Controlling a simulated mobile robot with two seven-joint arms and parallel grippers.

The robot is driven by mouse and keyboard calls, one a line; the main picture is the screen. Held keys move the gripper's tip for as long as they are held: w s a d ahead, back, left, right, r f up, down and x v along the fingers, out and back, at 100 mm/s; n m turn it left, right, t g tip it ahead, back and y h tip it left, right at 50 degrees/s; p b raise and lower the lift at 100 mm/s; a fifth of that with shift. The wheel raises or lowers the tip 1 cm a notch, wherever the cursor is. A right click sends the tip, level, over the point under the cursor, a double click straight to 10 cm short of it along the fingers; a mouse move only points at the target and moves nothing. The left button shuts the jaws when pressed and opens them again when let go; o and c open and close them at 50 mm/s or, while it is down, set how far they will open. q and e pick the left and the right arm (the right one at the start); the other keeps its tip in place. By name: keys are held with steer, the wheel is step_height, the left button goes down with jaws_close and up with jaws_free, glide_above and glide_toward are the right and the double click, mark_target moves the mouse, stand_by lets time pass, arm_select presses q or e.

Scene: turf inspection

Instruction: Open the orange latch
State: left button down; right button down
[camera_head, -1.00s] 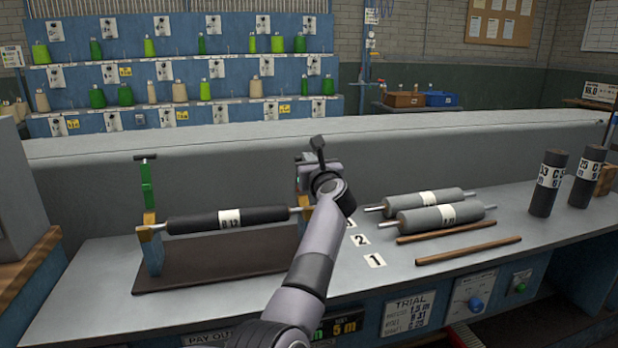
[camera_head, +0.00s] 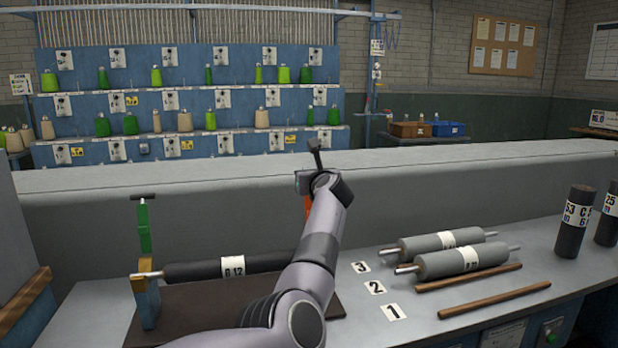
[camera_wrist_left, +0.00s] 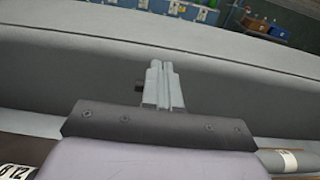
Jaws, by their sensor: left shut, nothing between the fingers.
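A small orange piece (camera_head: 307,207), which I take for the orange latch, shows at the left edge of my arm, above the right end of the black roller (camera_head: 200,270). My arm hides most of it, so I cannot tell its state. My left gripper (camera_head: 303,182) is over it, beside the grey bench wall. In the left wrist view its pale fingers (camera_wrist_left: 164,70) are shut and empty. A dark knob (camera_wrist_left: 138,86) shows just left of the fingers; I cannot tell whether they touch. A green latch (camera_head: 144,226) with a black T-handle stands upright at the roller's left end.
Two grey rollers (camera_head: 447,262) and two wooden rods (camera_head: 494,300) lie on the bench to the right, with number cards 1 to 3 nearby. Dark cylinders (camera_head: 573,222) stand further right. The long grey wall (camera_head: 450,190) runs behind the bench.

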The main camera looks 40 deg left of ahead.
arm_select(q)
steer(key=shift+w+a+f, duration=0.1)
steer(key=shift+w+a, duration=0.2)
steer(key=shift+a, duration=0.05)
arm_select(e)
steer(key=shift+w+a+f, duration=0.1)
steer(key=shift+w+a, duration=0.25)
